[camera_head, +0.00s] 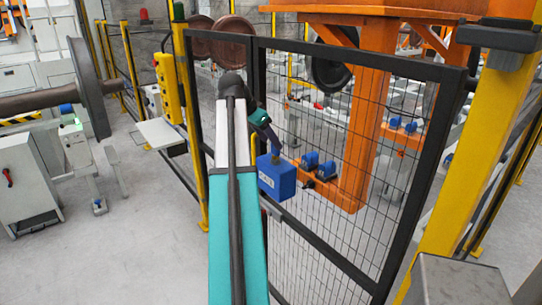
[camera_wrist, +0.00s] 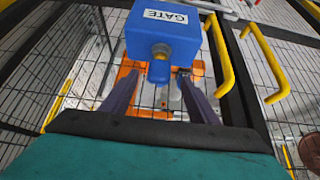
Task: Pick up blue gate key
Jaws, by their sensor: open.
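The blue box labelled GATE (camera_head: 277,178) is at the mesh gate in the head view; it also shows at the top of the wrist view (camera_wrist: 160,32). A blue key-like piece (camera_wrist: 160,70) sticks out from the box's face toward my wrist camera. My gripper (camera_wrist: 159,76) is open, with one dark finger on each side of that piece in the picture. I see no finger clearly touching it, and I cannot tell the exact depth gap. In the head view my gripper (camera_head: 272,139) is just above the box, partly hidden by my arm.
A black-framed mesh gate (camera_head: 330,215) stands close in front of me. Yellow handles (camera_wrist: 221,55) flank the box on the right in the wrist view. A yellow post (camera_head: 480,150) is at the right. An orange gantry (camera_head: 365,110) stands behind the mesh. Grey floor (camera_head: 110,255) is clear at lower left.

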